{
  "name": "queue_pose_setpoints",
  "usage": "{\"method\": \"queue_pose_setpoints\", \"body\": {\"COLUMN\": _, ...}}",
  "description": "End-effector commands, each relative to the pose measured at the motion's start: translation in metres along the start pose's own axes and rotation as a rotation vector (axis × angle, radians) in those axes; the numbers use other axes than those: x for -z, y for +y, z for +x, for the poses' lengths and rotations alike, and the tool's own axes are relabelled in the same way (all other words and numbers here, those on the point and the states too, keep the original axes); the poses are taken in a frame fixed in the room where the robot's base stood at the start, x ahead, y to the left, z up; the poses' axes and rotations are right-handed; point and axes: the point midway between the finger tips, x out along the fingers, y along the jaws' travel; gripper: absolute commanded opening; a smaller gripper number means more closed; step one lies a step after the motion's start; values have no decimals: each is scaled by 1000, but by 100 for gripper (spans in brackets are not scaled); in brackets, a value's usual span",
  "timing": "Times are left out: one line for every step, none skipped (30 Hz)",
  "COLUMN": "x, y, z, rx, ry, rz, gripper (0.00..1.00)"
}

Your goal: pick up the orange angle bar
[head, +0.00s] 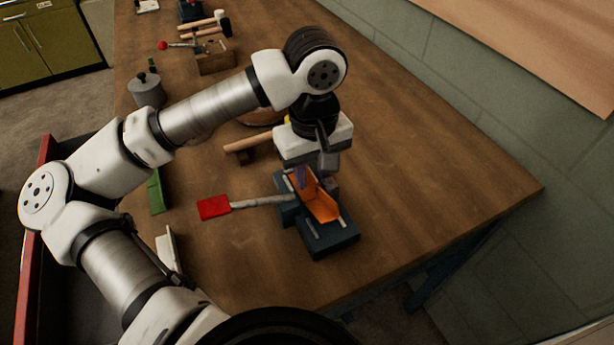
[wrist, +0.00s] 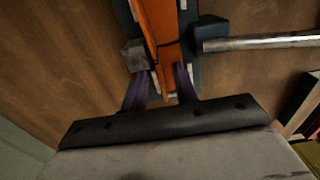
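The orange angle bar (head: 323,206) rests in a dark blue vise (head: 330,240) on the wooden table, its raised flange toward my gripper. My gripper (head: 308,180) is lowered over the far end of the bar, pointing down. In the wrist view the orange bar (wrist: 158,25) runs from the top edge down between the two purple fingers of my gripper (wrist: 163,75). One finger stands on each side of the bar, and the fingers look apart. Firm contact with the bar does not show. The hand partly hides the bar's far end in the head view.
A vise lever with a red handle (head: 214,207) sticks out to the left. A wooden-handled tool (head: 247,142) lies behind my gripper. A green piece (head: 156,192), a grey pot (head: 147,90) and several hammers are farther left and back. The table's right side is clear.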

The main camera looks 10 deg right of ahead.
Motion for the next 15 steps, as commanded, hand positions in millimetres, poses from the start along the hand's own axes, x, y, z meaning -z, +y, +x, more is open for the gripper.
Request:
{"method": "queue_pose_setpoints", "body": {"x": 0, "y": 0, "z": 2, "rx": 0, "ry": 0, "rz": 0, "gripper": 29}}
{"method": "queue_pose_setpoints", "body": {"x": 0, "y": 0, "z": 2, "rx": 0, "ry": 1, "rz": 0, "gripper": 29}}
{"method": "queue_pose_setpoints", "body": {"x": 0, "y": 0, "z": 3, "rx": 0, "ry": 1, "rz": 0, "gripper": 29}}
{"method": "queue_pose_setpoints", "body": {"x": 0, "y": 0, "z": 3, "rx": 0, "ry": 1, "rz": 0, "gripper": 29}}
{"method": "queue_pose_setpoints", "body": {"x": 0, "y": 0, "z": 3, "rx": 0, "ry": 1, "rz": 0, "gripper": 29}}
{"method": "queue_pose_setpoints", "body": {"x": 0, "y": 0, "z": 3, "rx": 0, "ry": 1, "rz": 0, "gripper": 29}}
{"method": "queue_pose_setpoints", "body": {"x": 0, "y": 0, "z": 3, "rx": 0, "ry": 1, "rz": -1, "gripper": 29}}
{"method": "queue_pose_setpoints", "body": {"x": 0, "y": 0, "z": 2, "rx": 0, "ry": 1, "rz": -1, "gripper": 25}}
{"method": "queue_pose_setpoints", "body": {"x": 0, "y": 0, "z": 2, "rx": 0, "ry": 1, "rz": -1, "gripper": 20}}
{"method": "queue_pose_setpoints", "body": {"x": 0, "y": 0, "z": 2, "rx": 0, "ry": 1, "rz": -1, "gripper": 16}}
{"method": "queue_pose_setpoints", "body": {"x": 0, "y": 0, "z": 2, "rx": 0, "ry": 1, "rz": -1, "gripper": 12}}
{"method": "queue_pose_setpoints", "body": {"x": 0, "y": 0, "z": 2, "rx": 0, "ry": 1, "rz": -1, "gripper": 7}}
{"method": "queue_pose_setpoints", "body": {"x": 0, "y": 0, "z": 2, "rx": 0, "ry": 1, "rz": -1, "gripper": 3}}
{"method": "queue_pose_setpoints", "body": {"x": 0, "y": 0, "z": 2, "rx": 0, "ry": 1, "rz": -1, "gripper": 0}}
{"method": "queue_pose_setpoints", "body": {"x": 0, "y": 0, "z": 2, "rx": 0, "ry": 1, "rz": -1, "gripper": 0}}
